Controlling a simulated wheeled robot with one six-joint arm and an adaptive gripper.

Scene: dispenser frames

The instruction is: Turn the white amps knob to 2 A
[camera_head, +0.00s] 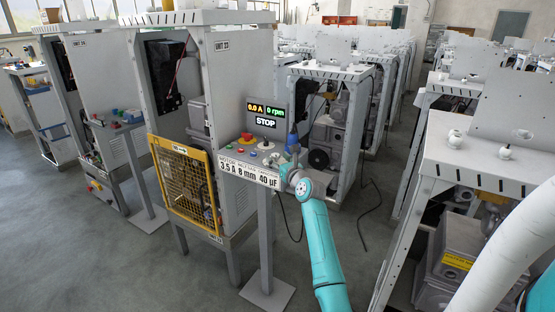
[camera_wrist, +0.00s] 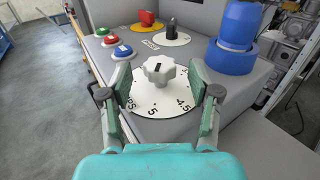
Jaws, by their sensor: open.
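The white amps knob (camera_wrist: 159,70) is a lobed knob with a dark mark on its top. The display (camera_head: 266,113) reads 0.0 A, 0 rpm and STOP.
Left of the knob are green (camera_wrist: 123,51), blue (camera_wrist: 110,40) and red (camera_wrist: 102,31) buttons. Behind it are a red switch on yellow (camera_wrist: 147,19) and a black knob (camera_wrist: 172,27). A tall blue plug (camera_wrist: 237,32) stands close at the right. A yellow mesh guard (camera_head: 182,180) fronts the frame.

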